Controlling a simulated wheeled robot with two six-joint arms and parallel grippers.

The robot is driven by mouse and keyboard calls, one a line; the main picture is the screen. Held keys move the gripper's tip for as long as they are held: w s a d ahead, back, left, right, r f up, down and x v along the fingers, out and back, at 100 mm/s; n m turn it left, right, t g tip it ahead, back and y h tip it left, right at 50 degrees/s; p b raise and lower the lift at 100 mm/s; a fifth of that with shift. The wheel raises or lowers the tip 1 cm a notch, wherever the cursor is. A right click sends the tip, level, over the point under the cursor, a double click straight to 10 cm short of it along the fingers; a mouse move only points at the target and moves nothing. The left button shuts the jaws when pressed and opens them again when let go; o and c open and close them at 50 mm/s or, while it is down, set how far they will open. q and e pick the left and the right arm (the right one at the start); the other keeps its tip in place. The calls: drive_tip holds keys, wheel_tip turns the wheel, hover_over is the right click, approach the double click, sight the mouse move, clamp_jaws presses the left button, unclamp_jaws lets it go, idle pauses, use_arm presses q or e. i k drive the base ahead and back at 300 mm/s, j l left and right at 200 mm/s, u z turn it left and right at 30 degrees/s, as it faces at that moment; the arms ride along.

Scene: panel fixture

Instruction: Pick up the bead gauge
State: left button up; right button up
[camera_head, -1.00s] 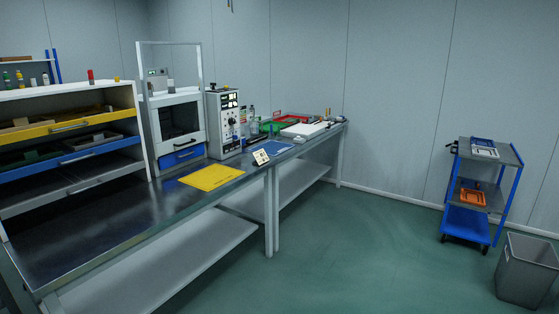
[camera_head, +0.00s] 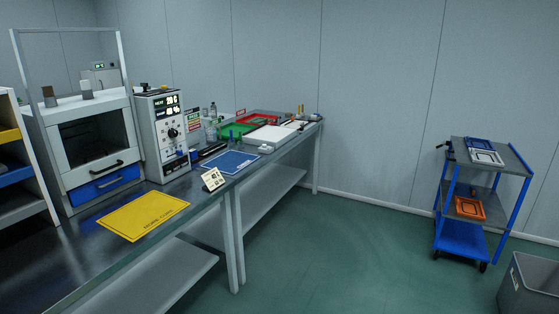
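I cannot make out a bead gauge for certain; the small items on the bench are too small to tell apart. The long workbench (camera_head: 66,246) runs from the lower left to the back middle. On it lie a yellow mat (camera_head: 143,215), a blue mat (camera_head: 231,162) and a small white sign (camera_head: 213,179) with dark marks. Farther back are a green tray (camera_head: 236,129), a red tray (camera_head: 262,118) and a white board (camera_head: 272,135). Neither of my grippers is in view.
A control box (camera_head: 163,135) and a cabinet with a blue drawer (camera_head: 104,185) stand on the bench. A blue trolley (camera_head: 461,241) holds trays at the right. A grey bin (camera_head: 530,288) is at the lower right. The green floor between is clear.

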sight(193, 153)
drive_tip(key=i+l, duration=0.1)
drive_tip(key=i, duration=1.7)
drive_tip(key=j+u, duration=0.05)
drive_tip(key=j, duration=0.05)
